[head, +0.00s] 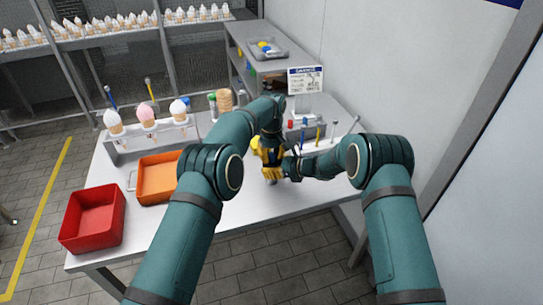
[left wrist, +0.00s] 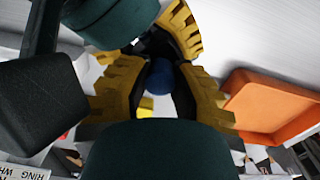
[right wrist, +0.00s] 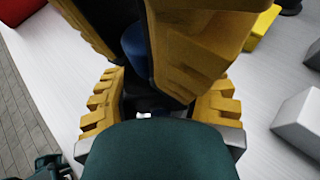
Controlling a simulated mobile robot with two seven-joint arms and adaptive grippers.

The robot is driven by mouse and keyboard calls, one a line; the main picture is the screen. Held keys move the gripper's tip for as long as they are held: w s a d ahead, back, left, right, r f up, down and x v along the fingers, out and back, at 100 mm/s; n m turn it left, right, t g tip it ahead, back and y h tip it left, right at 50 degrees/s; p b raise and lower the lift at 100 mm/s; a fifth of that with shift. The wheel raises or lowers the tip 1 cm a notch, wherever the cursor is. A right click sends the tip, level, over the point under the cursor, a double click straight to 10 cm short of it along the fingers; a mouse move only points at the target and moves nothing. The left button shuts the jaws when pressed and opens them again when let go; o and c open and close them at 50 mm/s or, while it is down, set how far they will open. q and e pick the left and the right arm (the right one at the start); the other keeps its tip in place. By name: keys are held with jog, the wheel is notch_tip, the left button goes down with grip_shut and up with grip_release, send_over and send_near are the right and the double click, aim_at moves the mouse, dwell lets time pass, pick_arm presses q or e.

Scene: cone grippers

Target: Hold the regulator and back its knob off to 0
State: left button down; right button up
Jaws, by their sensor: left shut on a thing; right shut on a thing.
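My left gripper (head: 271,143) reaches down over the regulator and is shut on its blue round part (left wrist: 160,77), which looks like the knob. That blue part also shows between the left gripper's yellow fingers in the right wrist view (right wrist: 135,48). My right gripper (head: 291,172) comes in from the right side, low beside the left one. It is shut on the regulator's dark part (right wrist: 148,101), just next to the blue part. The yellow fingers of both grippers crowd together and hide most of the regulator. I cannot see a dial reading.
An orange tray (head: 158,193) and a red bin (head: 72,235) stand on the left of the white table (head: 240,212). A rack (head: 119,155) with ice-cream cones is behind them. Several tools stand at the right back. A sign (head: 305,80) stands behind. The front table is clear.

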pick_arm(q)
jog(key=shift+m, duration=1.3)
jog(key=c, duration=0.7)
grip_release()
jog(key=shift+c, duration=0.2)
jog(key=shift+d, duration=0.1)
jog(key=shift+d+r, duration=0.1)
